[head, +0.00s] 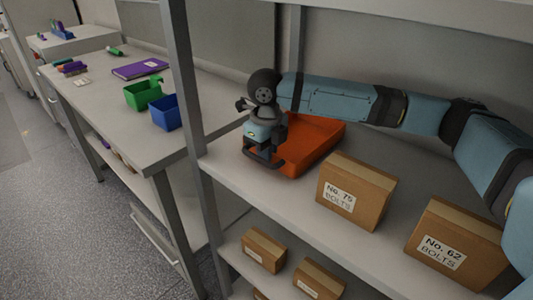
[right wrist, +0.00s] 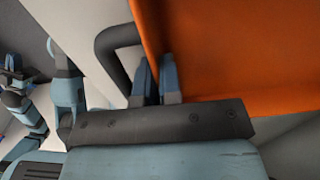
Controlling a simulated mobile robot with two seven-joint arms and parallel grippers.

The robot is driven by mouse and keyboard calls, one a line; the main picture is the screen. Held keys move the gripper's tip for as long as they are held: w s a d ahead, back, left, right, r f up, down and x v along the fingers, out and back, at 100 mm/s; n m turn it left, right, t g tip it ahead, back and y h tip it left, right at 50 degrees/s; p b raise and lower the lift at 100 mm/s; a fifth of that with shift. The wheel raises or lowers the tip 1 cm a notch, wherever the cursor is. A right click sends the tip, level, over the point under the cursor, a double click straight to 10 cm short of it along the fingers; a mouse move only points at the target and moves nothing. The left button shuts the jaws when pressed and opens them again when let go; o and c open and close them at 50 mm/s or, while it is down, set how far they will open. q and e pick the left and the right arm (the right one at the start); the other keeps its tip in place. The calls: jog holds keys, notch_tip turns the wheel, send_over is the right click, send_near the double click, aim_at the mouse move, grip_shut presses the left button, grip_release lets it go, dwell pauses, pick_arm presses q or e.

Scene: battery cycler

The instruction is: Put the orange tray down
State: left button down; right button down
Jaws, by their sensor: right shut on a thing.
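The orange tray (head: 318,143) is at the upper shelf board, behind and left of a box of bolts. My right gripper (head: 263,152) is at its left end, and a dark handle shows there. In the right wrist view the tray (right wrist: 235,50) fills the upper right. The two fingers (right wrist: 156,80) are close together at its edge, beside the dark handle (right wrist: 108,42), and shut on the tray. Whether they pinch the rim or the handle's end I cannot tell. I also cannot tell if the tray's underside touches the shelf. My left gripper is not identifiable.
The shelf board (head: 245,183) holds a No. 75 box (head: 352,190) and a No. 62 box (head: 455,245). A shelf post (head: 185,90) stands left of my gripper. The bench (head: 105,100) beyond carries green (head: 142,94) and blue bins (head: 166,112). More boxes sit below.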

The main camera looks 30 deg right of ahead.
jog(key=shift+r, duration=0.1)
jog(key=c, duration=1.3)
grip_release()
notch_tip(320, 180, up, 12)
jog(key=p, duration=0.2)
jog(key=shift+p, duration=0.4)
